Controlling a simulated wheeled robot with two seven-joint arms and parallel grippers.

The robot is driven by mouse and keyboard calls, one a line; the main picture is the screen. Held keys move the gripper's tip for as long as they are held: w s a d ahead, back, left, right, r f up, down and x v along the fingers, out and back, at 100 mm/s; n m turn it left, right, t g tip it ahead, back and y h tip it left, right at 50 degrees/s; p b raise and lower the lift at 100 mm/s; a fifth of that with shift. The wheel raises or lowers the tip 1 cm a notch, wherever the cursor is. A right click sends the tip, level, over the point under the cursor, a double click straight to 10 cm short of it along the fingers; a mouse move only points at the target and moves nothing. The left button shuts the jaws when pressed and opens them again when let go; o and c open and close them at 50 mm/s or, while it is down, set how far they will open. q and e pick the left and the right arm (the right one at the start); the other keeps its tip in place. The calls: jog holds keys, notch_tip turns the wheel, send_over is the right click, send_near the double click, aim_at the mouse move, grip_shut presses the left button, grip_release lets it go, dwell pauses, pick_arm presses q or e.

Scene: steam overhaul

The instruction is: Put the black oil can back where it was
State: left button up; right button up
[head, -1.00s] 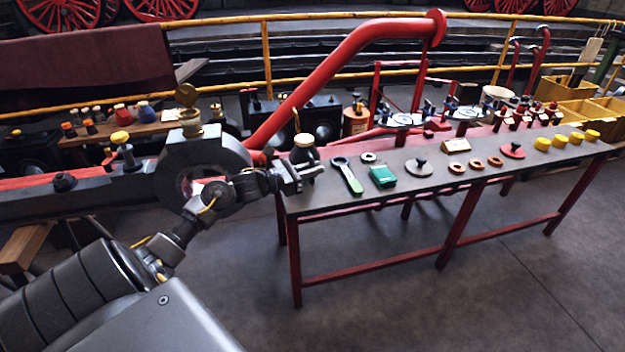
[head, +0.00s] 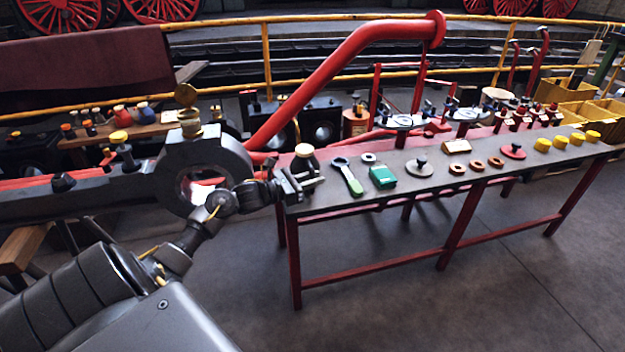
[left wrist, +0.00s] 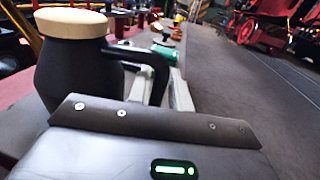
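The black oil can (head: 305,163) has a cream lid and is upright at the left end of the long bench. My left gripper (head: 312,180) is at the near side of the can and hides its lower part. In the left wrist view the can (left wrist: 80,72) fills the upper left, and its black handle passes between the two pale fingers (left wrist: 161,92). The left gripper looks shut on this handle. I cannot tell whether the can's base touches the bench. My right gripper is not in view.
A dark round housing (head: 230,160) stands close left of the gripper. A red pipe (head: 330,72) rises behind.

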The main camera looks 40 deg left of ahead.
pick_arm(q)
jog(key=o, duration=0.3)
jog(key=shift+r, duration=0.1)
